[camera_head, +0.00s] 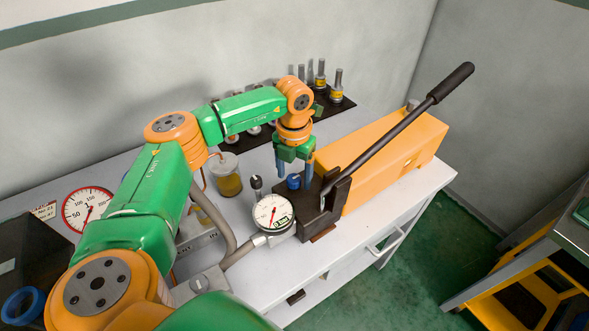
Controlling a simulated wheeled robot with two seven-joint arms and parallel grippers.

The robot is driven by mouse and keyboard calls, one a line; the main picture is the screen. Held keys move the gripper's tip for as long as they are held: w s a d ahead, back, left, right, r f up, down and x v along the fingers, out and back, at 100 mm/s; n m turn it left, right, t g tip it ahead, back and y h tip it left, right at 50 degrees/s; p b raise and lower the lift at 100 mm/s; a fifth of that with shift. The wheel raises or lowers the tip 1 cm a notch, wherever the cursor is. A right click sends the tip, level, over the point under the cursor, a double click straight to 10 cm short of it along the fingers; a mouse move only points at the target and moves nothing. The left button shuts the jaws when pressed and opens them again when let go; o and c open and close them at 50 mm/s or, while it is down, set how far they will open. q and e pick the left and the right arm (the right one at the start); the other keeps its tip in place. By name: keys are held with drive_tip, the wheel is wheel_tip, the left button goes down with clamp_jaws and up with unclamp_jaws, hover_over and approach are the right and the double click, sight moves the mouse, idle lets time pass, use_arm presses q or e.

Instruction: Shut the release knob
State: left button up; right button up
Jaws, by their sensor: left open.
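The release knob (293,181) is a small blue knob on top of the dark block (318,204) of a hand pump. My left gripper (294,170) points straight down over it. Its two fingers are apart, one on the left and one on the right of the knob, with the knob seen between and just below their tips. I cannot tell whether the fingers touch it. The pump has an orange tank (392,150) and a long black lever (405,115) raised toward the right. A round white gauge (270,213) sits in front of the block. My right gripper is not in view.
The white bench (330,252) carries a jar of amber liquid (227,178) left of the pump. A black mat (335,106) with several upright metal fittings lies behind. A larger dial (86,207) stands at left. A hose (215,217) runs to the gauge.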

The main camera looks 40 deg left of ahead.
use_arm(q)
drive_tip(key=shift+w+f, duration=0.1)
drive_tip(key=shift+f, duration=0.2)
drive_tip(key=shift+w+a+f, duration=0.25)
drive_tip(key=shift+w, duration=0.1)
drive_tip(key=shift+d, duration=0.1)
clamp_jaws()
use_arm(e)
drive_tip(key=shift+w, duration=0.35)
